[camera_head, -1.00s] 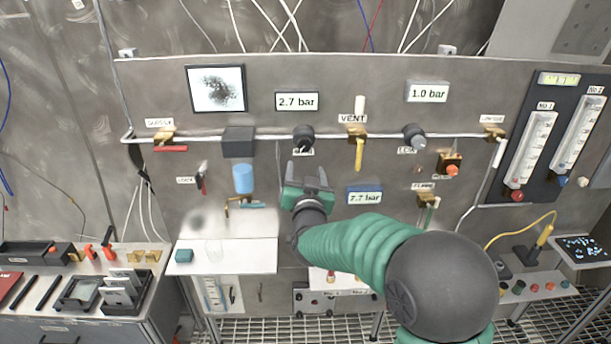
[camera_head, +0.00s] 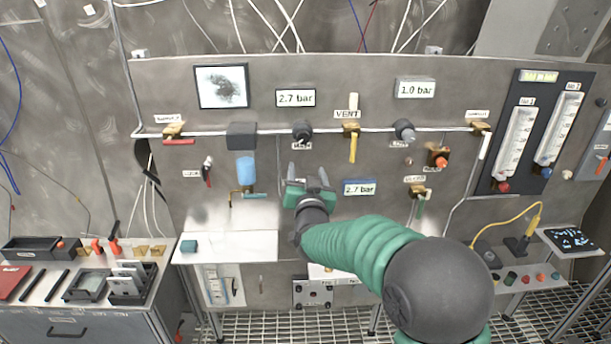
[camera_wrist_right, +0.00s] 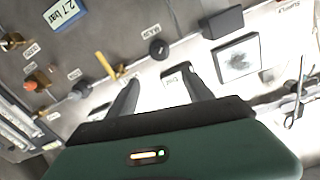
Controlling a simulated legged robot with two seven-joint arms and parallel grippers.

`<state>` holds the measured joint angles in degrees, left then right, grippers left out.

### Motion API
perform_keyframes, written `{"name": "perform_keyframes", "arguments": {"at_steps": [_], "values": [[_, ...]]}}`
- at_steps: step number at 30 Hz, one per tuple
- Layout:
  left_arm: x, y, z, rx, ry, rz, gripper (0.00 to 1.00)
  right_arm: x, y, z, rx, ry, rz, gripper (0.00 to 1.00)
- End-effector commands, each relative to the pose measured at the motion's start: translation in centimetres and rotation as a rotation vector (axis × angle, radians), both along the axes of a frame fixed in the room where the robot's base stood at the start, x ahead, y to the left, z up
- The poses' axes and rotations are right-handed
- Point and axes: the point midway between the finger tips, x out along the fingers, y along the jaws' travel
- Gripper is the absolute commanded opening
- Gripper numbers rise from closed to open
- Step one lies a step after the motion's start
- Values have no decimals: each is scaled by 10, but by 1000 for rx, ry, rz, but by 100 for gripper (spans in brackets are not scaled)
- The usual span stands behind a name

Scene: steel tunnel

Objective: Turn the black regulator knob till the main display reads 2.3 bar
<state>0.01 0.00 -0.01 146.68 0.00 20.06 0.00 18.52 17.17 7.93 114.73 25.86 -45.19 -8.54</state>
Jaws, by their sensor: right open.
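The black regulator knob (camera_head: 302,132) sits on the pipe of the steel panel, below a white display (camera_head: 295,98) reading 2.7 bar. My right gripper (camera_head: 308,174) is open and empty, its fingers pointing up, below the knob and apart from it. In the right wrist view the knob (camera_wrist_right: 158,48) shows beyond the open fingers, beside its label. My left gripper is not in view.
A blue-framed display (camera_head: 359,187) reads 2.7 bar, and a display at right (camera_head: 415,89) reads 1.0 bar. A yellow vent lever (camera_head: 353,148) hangs right of the knob. A grey knob (camera_head: 404,130) is further right. A white shelf (camera_head: 235,247) juts out below left.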

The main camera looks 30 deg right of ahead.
Motion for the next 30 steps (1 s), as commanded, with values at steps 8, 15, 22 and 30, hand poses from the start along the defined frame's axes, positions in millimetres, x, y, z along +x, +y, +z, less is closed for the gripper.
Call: {"name": "perform_keyframes", "arguments": {"at_steps": [8,15,22,30], "values": [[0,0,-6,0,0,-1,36,0,0,-2,0,0,0,59],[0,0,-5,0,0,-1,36,-3,3,0,-1,-1,1,59],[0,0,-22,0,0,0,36,-39,22,-3,-2,-2,2,59],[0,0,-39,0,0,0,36,-109,58,-4,3,-1,2,59]]}}
